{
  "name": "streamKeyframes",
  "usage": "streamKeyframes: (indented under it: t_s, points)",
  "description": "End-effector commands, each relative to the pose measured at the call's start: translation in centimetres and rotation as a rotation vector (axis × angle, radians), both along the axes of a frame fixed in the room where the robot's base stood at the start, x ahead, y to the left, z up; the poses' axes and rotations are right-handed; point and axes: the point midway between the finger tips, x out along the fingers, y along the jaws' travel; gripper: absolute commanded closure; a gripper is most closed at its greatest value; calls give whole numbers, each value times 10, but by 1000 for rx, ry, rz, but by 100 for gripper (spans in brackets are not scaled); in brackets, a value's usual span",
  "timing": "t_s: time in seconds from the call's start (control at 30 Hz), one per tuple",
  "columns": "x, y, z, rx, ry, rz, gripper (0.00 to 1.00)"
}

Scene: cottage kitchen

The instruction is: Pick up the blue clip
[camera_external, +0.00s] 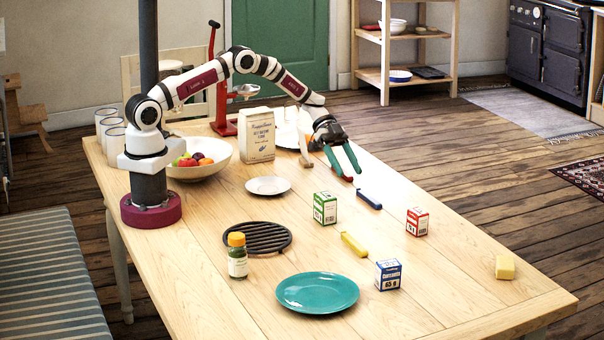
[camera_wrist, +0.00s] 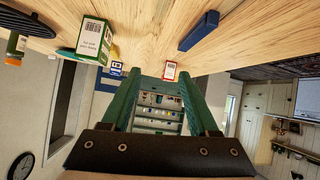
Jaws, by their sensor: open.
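The blue clip (camera_external: 368,199) lies on the wooden table, a slim dark-blue bar with nothing on top of it. In the wrist view the clip (camera_wrist: 198,31) shows at the upper right of centre, apart from my fingers. My gripper (camera_external: 346,170) is above the table, behind the clip and a little to its left in the external view. Its two green fingers are spread apart with nothing between them. In the wrist view my gripper (camera_wrist: 158,85) shows both fingers pointing up the picture.
A green box (camera_external: 325,208), a red box (camera_external: 417,222), a yellow clip (camera_external: 353,244) and a blue box (camera_external: 388,275) stand or lie around the clip. A teal plate (camera_external: 317,293) and a black trivet (camera_external: 257,238) are further off.

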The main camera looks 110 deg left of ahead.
Motion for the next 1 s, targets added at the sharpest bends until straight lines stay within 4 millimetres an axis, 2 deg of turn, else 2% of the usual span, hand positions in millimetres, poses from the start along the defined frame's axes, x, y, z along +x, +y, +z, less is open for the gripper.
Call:
streamKeyframes:
  t_s: [0.03,0.07,0.17,0.53,0.8,0.87,1.0]
  points:
    - [-4,20,-17,6,-52,32,39]
    - [-6,29,-23,13,-82,46,39]
    - [-7,42,-35,31,-135,70,39]
    - [42,16,-67,33,-139,67,39]
    - [49,11,-71,33,-138,70,39]
    - [49,11,-71,33,-138,70,47]
    - [49,11,-71,33,-137,69,72]
